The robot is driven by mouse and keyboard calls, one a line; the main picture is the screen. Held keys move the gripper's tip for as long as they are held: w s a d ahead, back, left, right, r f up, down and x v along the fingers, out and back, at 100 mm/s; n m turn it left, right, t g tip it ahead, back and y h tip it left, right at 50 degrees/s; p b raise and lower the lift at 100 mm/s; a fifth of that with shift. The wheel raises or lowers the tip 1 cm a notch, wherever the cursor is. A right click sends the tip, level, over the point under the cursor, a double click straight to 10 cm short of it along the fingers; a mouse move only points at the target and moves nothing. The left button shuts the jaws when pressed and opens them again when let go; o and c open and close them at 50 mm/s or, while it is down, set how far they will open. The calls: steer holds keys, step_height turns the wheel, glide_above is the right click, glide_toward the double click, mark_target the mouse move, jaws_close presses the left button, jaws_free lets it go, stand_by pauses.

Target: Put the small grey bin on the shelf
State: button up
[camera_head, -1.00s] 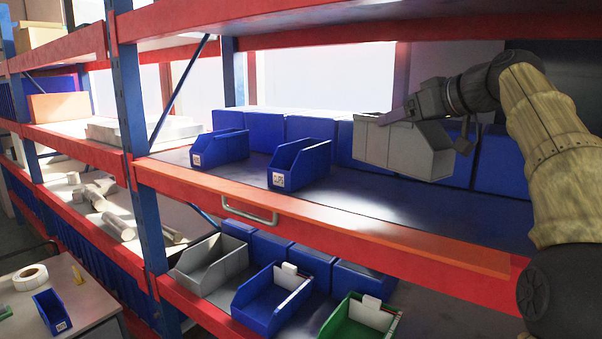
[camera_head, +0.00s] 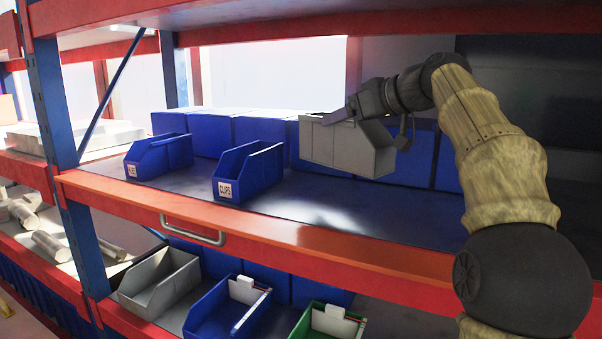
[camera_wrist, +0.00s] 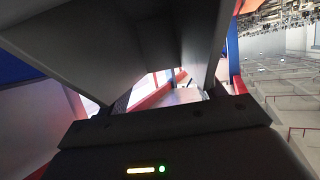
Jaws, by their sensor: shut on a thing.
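The small grey bin (camera_head: 335,146) hangs from my gripper (camera_head: 345,116), which is shut on its upper rim. It is roughly level, above the middle shelf (camera_head: 330,205) and in front of a back row of blue bins. I cannot tell for sure whether its base touches the shelf, but it looks held above it. In the wrist view the grey bin (camera_wrist: 100,50) fills the upper part, close to my gripper (camera_wrist: 160,108).
Two labelled blue bins, one reading CLIPS (camera_head: 245,173) and another (camera_head: 158,155), stand left of the held bin. Bare shelf lies to the right. Another grey bin (camera_head: 158,284) stands on the lower shelf beside blue and green bins. The red front beam (camera_head: 270,235) has a handle.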

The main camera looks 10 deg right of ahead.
mark_target(345, 159)
steer(key=f, duration=0.4)
steer(key=shift+w+f, duration=0.2)
steer(key=shift+f, duration=0.05)
steer(key=shift+d+f, duration=0.1)
steer(key=shift+f, duration=0.15)
steer(key=shift+s, duration=0.25)
steer(key=shift+w+f, duration=0.1)
steer(key=shift+f, duration=0.2)
steer(key=f, duration=0.2)
steer(key=shift+a+f, duration=0.2)
steer(key=shift+f, duration=0.4)
steer(key=shift+d, duration=0.1)
